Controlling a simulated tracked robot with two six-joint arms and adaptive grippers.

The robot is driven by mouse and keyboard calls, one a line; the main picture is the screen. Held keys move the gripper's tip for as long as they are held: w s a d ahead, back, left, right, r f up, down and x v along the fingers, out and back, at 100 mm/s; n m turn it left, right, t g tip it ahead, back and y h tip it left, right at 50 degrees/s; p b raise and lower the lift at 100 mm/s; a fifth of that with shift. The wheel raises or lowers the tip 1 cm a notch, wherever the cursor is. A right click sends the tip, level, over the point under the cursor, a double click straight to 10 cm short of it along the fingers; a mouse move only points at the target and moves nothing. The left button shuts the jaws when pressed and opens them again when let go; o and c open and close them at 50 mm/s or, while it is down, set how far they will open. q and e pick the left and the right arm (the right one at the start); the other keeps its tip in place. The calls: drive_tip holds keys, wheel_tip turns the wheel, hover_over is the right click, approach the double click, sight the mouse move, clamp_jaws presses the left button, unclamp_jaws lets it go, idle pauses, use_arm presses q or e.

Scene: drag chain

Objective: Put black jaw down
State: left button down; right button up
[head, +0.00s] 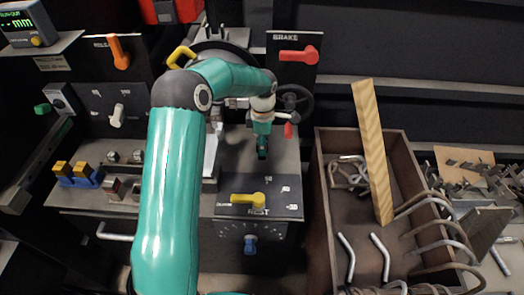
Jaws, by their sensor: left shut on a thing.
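My left gripper (262,148) is at the end of the teal arm, pointing down above the right part of the grey machine top (235,170). It is shut on a small dark piece at its tip, which looks like the black jaw (262,155). The piece is small and dark against the fingers, so its outline is hard to make out. I cannot tell whether it touches the surface below. My right gripper is not in view.
Gold blocks in a blue holder (80,182) and several metal pieces (113,187) sit at the left. A panel with a yellow lever (248,199) lies in front of the gripper. A brown crate (322,215) with bent rods and a wooden plank (373,150) stands right.

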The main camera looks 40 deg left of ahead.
use_arm(q)
drive_tip(key=shift+f, duration=1.85)
drive_tip(key=shift+f, duration=0.1)
drive_tip(key=c, duration=0.7)
unclamp_jaws()
drive_tip(key=shift+o, duration=0.2)
wheel_tip(320, 180, up, 12)
drive_tip(key=shift+r, duration=0.1)
